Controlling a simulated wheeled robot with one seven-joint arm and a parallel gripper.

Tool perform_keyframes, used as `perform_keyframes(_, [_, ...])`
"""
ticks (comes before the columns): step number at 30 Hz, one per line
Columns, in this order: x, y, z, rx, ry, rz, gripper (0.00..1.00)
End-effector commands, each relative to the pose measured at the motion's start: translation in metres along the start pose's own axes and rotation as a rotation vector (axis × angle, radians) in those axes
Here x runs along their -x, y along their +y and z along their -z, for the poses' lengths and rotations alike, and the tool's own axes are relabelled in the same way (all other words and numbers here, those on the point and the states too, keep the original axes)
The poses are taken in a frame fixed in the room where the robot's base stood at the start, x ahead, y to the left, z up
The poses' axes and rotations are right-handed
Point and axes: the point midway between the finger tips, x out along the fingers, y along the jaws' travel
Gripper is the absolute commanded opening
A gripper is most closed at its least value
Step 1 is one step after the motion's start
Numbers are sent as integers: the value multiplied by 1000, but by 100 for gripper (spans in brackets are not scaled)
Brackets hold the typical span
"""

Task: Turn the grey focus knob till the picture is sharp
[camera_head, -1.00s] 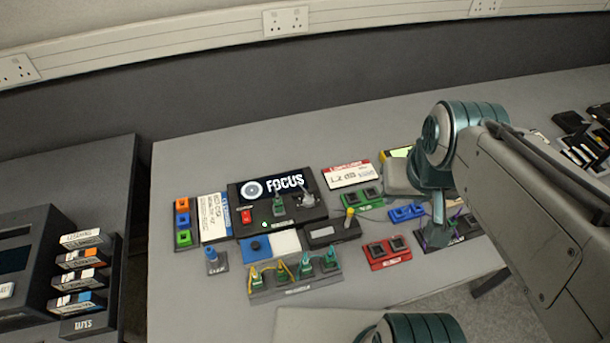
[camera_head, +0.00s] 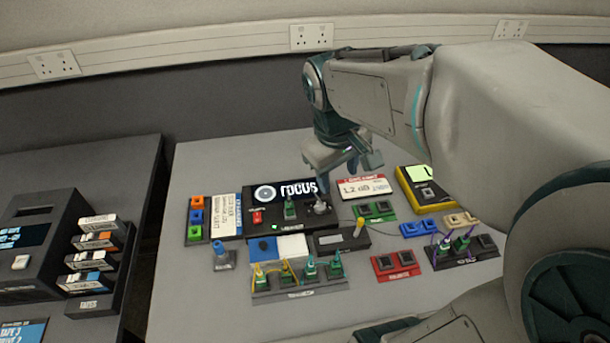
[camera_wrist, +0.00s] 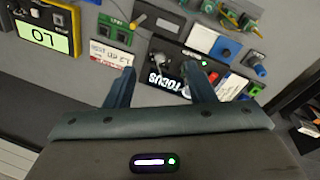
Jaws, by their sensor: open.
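The black focus unit (camera_head: 262,219) lies on the grey table, with a screen (camera_head: 265,194) showing a white ring and the word FOCUS, partly covered by my gripper. The word is legible, but I cannot judge its fine sharpness. The screen is also in the wrist view (camera_wrist: 156,80). The grey focus knob (camera_head: 320,208) stands at the unit's right end. My gripper (camera_head: 338,181) is open and empty above and behind the knob, apparently apart from it. In the wrist view the open fingers (camera_wrist: 160,68) point toward the unit.
A red switch (camera_head: 257,217) and a green-based toggle (camera_head: 290,209) sit on the unit. A white label card (camera_head: 364,187) and green block (camera_head: 375,211) lie right of it, a grey box with a yellow knob (camera_head: 340,239) in front. A yellow meter (camera_head: 425,190) stands farther right.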

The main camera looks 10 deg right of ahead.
Motion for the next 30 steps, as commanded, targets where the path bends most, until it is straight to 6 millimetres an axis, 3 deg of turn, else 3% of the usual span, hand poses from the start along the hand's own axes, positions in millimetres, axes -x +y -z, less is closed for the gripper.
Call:
perform_keyframes(1, [-14, 0, 15, 71, -37, -4, 49])
perform_keyframes(6, [-42, 1, 59, 294, -142, -11, 49])
perform_keyframes(15, [-105, -3, 127, 635, -300, 11, 49])
perform_keyframes(22, [-134, -7, 152, 766, -359, 32, 49])
perform_keyframes(30, [-155, -5, 148, 788, -371, 37, 49])
